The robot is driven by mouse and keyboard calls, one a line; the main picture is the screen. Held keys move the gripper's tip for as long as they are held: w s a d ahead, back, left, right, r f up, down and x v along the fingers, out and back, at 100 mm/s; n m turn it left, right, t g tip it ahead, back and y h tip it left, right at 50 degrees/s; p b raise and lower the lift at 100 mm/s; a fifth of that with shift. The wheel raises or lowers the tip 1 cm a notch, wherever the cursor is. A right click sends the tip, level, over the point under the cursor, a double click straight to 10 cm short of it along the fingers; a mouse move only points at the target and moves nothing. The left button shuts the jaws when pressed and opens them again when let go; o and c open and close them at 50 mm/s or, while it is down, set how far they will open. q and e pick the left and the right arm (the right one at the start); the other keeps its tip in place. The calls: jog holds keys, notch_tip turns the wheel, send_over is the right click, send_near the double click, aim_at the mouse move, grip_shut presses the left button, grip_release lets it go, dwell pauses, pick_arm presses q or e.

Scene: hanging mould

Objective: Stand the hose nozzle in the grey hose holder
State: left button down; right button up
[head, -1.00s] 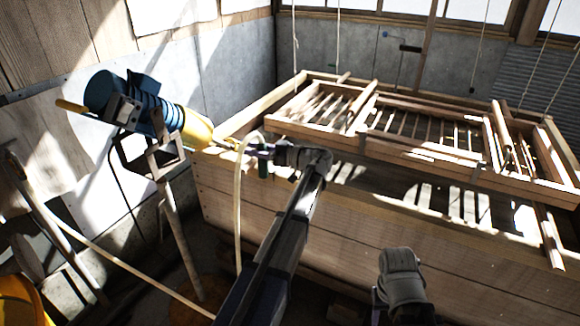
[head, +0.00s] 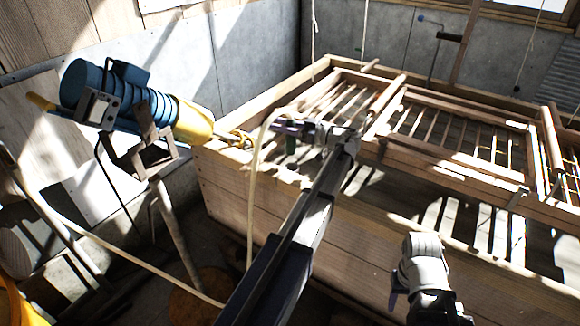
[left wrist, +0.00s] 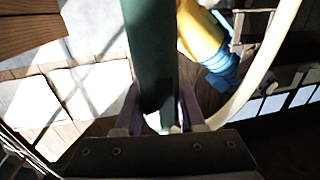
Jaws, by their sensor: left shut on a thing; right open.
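My left gripper (head: 290,127) is shut on the hose nozzle, a dark green tube that shows small in the head view (head: 291,145) and large between the purple fingers in the left wrist view (left wrist: 150,60). It is held above the near left part of the wooden vat. The cream hose (head: 256,180) arches over beside the gripper and hangs down outside the vat. My right gripper (head: 393,288) is low at the front, open, mostly hidden by its wrist. I cannot make out the grey hose holder in either view.
The wooden vat (head: 270,215) fills the middle and right, with a slatted wooden frame (head: 440,105) hung over it on cords. A blue and yellow machine (head: 150,103) on a stand is at the left, its tip near the vat's left corner. A grey wall stands behind.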

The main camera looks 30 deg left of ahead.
pick_arm(q)
notch_tip(320, 180, down, 10)
jog(key=b, duration=0.9)
jog(key=shift+r, duration=0.1)
jog(key=shift+f+b, duration=0.45)
jog(key=shift+b, duration=0.1)
jog(key=c, duration=0.5)
grip_release()
jog(key=shift+r, duration=0.1)
jog(key=w+d, duration=0.1)
jog(key=d, duration=1.1)
jog(key=shift+r+p, duration=0.35)
jog(key=shift+p, duration=0.05)
